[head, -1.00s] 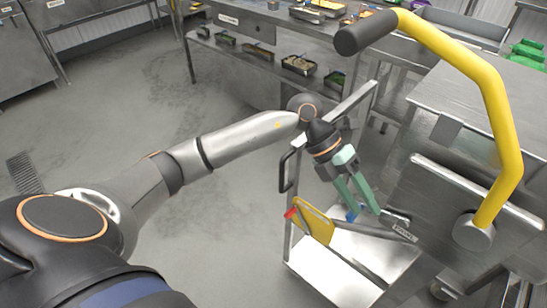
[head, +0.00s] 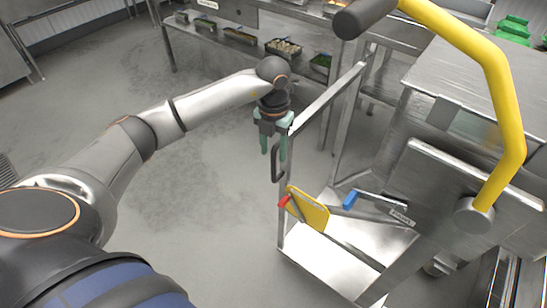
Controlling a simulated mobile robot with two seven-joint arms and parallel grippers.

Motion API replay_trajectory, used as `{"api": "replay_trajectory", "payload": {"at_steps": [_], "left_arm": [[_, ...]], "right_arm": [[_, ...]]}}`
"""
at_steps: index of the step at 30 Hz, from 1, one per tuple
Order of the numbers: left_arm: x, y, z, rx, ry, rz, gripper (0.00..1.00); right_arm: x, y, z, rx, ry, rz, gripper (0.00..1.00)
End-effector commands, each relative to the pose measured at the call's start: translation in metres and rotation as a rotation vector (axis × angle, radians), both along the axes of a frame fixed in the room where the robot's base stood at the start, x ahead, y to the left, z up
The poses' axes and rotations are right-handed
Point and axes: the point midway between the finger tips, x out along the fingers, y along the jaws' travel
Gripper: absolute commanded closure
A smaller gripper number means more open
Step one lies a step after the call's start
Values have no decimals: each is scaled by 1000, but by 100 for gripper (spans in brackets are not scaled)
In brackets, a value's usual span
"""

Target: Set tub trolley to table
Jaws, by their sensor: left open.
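A steel table (head: 478,75) stands at the right, behind the trolley. No tub can be made out on the trolley. My right gripper is out of view.
A yellow board with a red tip (head: 309,208) and a blue-handled tool (head: 350,199) are at the trolley. A curved yellow bar (head: 487,75) crosses the right foreground. Steel shelving with food trays (head: 283,47) stands behind. The floor at left is clear.

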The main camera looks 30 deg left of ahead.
Motion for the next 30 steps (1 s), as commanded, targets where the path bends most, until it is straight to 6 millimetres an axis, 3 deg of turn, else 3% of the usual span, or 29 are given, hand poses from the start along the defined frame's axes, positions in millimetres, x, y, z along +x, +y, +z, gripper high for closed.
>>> {"api": "replay_trajectory", "payload": {"at_steps": [6,18,30], "left_arm": [[0,-1,-30,-1,1,0,50],[0,0,-38,-1,0,-1,50],[0,0,-38,-1,-1,-1,94]], "right_arm": [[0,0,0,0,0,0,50],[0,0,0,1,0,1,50],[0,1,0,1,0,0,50]]}}
